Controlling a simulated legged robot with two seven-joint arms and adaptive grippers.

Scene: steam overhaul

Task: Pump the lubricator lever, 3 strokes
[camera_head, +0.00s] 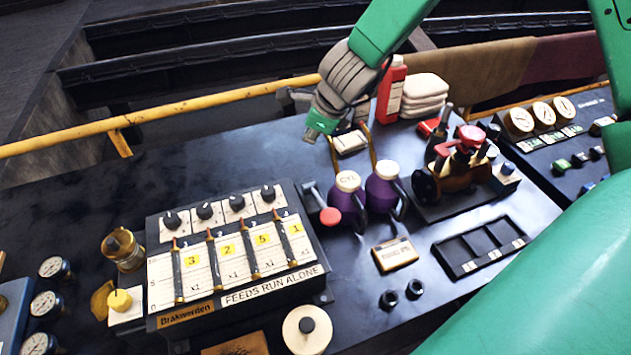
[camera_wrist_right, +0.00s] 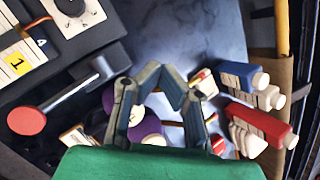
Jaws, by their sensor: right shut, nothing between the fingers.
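The lubricator box (camera_head: 240,250) stands on the dark bench with a row of sight tubes and knobs on its face. Its lever, a dark arm with a red round knob (camera_head: 330,215), sticks out at the box's right side. My right gripper (camera_head: 313,132) is above the bench, behind and apart from the lever. In the wrist view its fingers (camera_wrist_right: 163,73) are shut and empty. My left gripper is not in view.
Two purple oil cans (camera_head: 382,192) stand right of the lever. A red bottle (camera_head: 391,92) and folded cloths (camera_head: 424,92) are behind them. A red-handled valve (camera_head: 468,140) and a dark divided tray (camera_head: 480,246) lie to the right. A yellow rail (camera_head: 200,108) runs behind the bench.

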